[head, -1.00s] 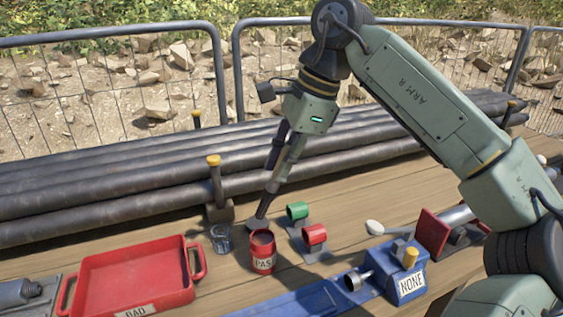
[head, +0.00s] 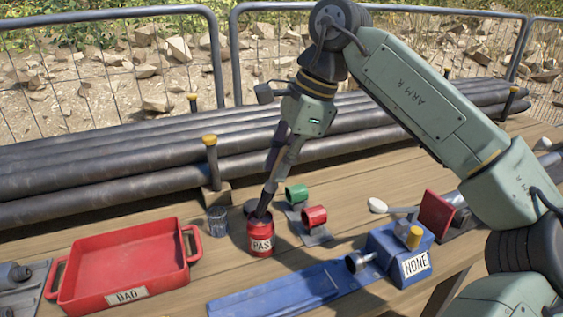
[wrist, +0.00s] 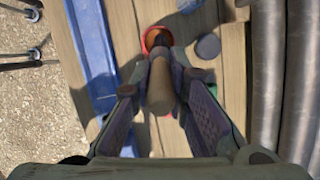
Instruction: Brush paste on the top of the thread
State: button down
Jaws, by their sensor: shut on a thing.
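My gripper (head: 275,165) is shut on a brush and points down over the red paste pot (head: 261,246), whose label begins "PAS". The brush (head: 264,202) runs down into the pot's mouth, and its lower end is hidden inside. In the wrist view the brush's wooden handle (wrist: 161,88) is between the fingers, with the red pot rim (wrist: 146,38) beyond it. A metal piece (head: 356,262) sticks out to the left of the blue block (head: 385,262) labelled "NONE". I cannot tell whether it carries the thread.
A red tray (head: 63,282) labelled "BAD" is at the left. A blue rail (head: 285,292) lies in front. Dark pipes (head: 100,186) are stacked behind.

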jog(key=shift+f+b, duration=0.4)
jog(key=shift+f, duration=0.3)
dwell(1.6)
notch_tip(320, 180, up, 7)
jog(key=p, duration=0.6)
jog(key=shift+r, duration=0.1)
dwell(0.7)
